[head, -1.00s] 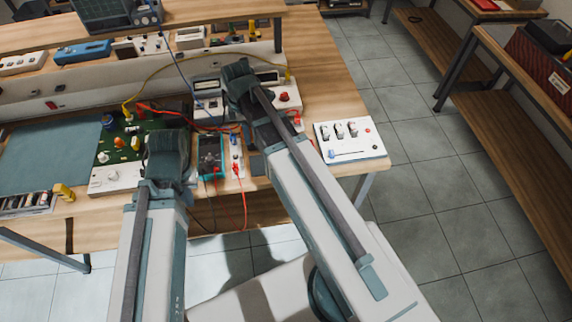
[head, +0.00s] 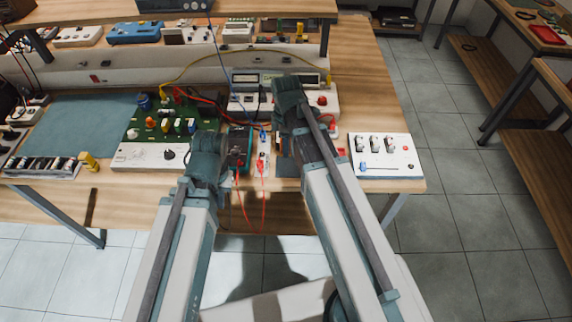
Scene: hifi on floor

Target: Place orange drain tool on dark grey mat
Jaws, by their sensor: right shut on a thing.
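I cannot pick out the orange drain tool in the head view. A large grey-green mat (head: 85,125) lies flat on the left of the workbench. A small dark grey patch (head: 287,181) shows between my arms, mostly covered by the right one; I cannot tell whether it is a mat. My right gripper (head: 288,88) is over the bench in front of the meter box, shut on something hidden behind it. My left gripper (head: 210,142) is beside the green circuit board (head: 180,118); its fingers are hidden, so its opening cannot be seen.
A white switch panel (head: 385,158) stands at the bench's right end. A meter box (head: 275,80) with a red knob is behind my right gripper. Red and yellow cables cross the bench. A yellow block (head: 88,162) stands near the front edge. The floor at right is clear.

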